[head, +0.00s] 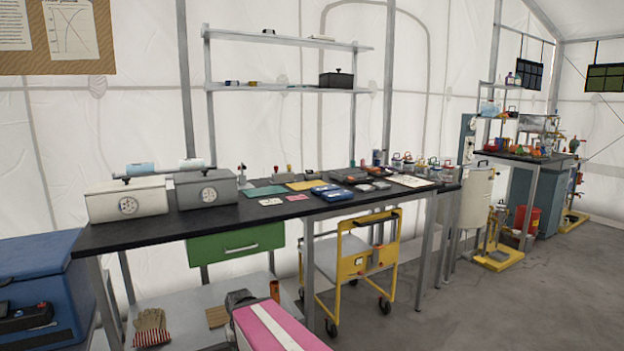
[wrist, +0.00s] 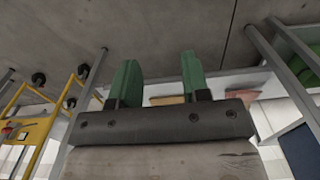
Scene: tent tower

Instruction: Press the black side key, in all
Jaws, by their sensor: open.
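I cannot pick out a black side key in either view. Several small blue and dark devices lie on the black bench (head: 150,229) in the head view, among them a blue device (head: 332,193); any keys on them are too small to tell. My gripper (wrist: 160,78) shows in the wrist view with its two green fingers apart and nothing held between them. It points at grey floor and the lower part of the bench area, away from the bench top devices.
A green drawer (head: 237,245) hangs below. A yellow cart (head: 368,250) stands under the bench. A blue chest (head: 40,285) is at left.

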